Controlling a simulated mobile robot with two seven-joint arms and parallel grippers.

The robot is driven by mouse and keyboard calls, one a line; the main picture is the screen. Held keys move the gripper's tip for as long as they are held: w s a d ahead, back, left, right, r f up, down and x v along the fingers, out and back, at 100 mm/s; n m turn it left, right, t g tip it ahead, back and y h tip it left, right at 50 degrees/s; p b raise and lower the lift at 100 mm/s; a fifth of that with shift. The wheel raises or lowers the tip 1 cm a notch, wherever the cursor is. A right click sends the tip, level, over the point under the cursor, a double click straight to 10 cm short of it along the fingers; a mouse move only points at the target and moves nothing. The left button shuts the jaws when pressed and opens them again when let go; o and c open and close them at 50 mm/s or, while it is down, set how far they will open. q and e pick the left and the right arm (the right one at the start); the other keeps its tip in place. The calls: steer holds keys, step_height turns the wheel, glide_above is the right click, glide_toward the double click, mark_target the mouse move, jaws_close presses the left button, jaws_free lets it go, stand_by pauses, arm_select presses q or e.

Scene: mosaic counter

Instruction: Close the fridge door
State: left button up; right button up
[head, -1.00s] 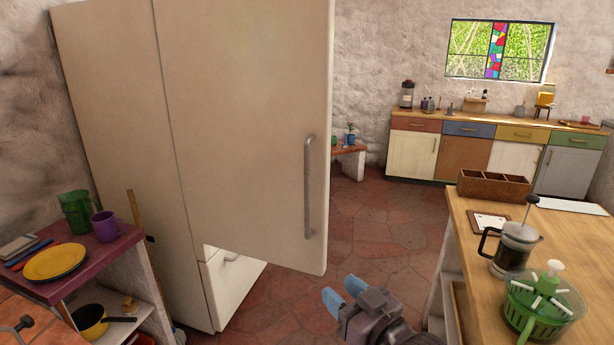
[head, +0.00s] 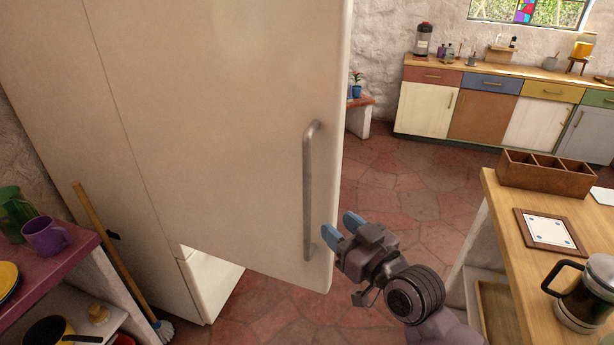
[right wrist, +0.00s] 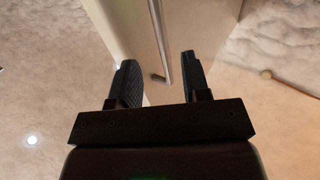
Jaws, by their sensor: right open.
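The fridge (head: 150,170) is a tall cream cabinet at the left of the head view. Its upper door (head: 230,130) stands open, swung out toward me, with a grey vertical bar handle (head: 310,190) near its free edge. My right gripper (head: 340,227) is open and empty, just right of the handle's lower part and close to the door's free edge; I cannot tell if it touches. In the right wrist view the handle (right wrist: 160,40) shows beyond and between the two spread fingers (right wrist: 157,78). My left gripper is not in view.
A wooden counter (head: 500,225) with a divided wooden box (head: 545,175) and a French press (head: 583,295) stands at the right. A purple-topped shelf (head: 75,255) and a broom (head: 115,260) are at the left. Tiled floor (head: 410,195) lies open behind the door.

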mark_target(310, 199)
steer(key=p+x, duration=0.1)
steer(key=x, duration=1)
steer(key=shift+w, duration=0.15)
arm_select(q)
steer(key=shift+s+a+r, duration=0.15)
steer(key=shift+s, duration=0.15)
arm_select(e)
jaws_close()
